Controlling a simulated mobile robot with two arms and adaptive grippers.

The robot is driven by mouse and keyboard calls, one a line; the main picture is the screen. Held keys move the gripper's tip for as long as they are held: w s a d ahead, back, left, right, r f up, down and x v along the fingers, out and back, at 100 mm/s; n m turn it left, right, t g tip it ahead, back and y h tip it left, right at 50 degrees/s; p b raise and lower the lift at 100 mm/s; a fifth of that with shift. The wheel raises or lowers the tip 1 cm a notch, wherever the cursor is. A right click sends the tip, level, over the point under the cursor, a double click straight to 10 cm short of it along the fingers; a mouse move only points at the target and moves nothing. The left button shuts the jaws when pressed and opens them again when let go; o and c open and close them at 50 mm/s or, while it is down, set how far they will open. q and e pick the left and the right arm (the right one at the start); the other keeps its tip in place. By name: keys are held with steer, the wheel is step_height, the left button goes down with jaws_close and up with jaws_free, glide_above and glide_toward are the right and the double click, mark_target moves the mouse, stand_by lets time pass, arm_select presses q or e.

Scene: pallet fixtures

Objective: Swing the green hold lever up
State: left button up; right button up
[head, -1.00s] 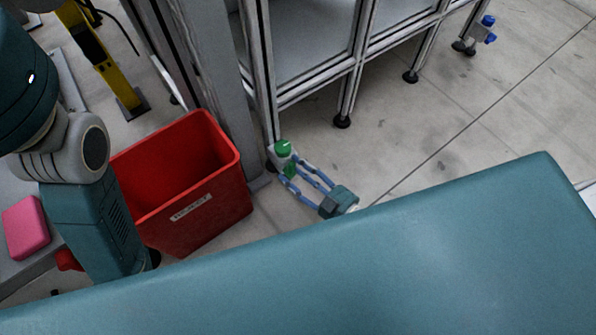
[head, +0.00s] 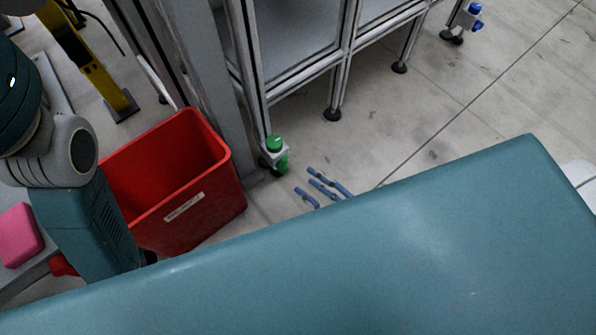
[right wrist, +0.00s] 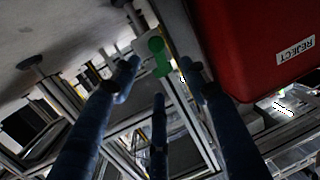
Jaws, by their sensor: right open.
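The green hold lever (head: 282,163) hangs downward on a small grey block with a round green knob (head: 274,143) on top, low at the foot of the metal frame. The green part also shows in the right wrist view (right wrist: 158,58), beyond the fingertips. My right gripper (head: 309,182) is open, its blue fingers spread and empty, a short way right of and below the lever, not touching it. It also shows in the right wrist view (right wrist: 162,78). My teal arm hides the rest of this gripper. My left gripper is not in view.
A red reject bin (head: 187,222) stands just left of the lever, beside a grey post. A similar block with a blue knob (head: 474,10) sits at the far right frame foot. A pink block (head: 18,235) lies at the left edge. The floor right of the lever is clear.

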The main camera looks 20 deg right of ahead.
steer(key=v, duration=0.3)
steer(key=shift+s+d, duration=0.15)
steer(key=shift+s, duration=0.15)
steer(key=shift+c, duration=0.2)
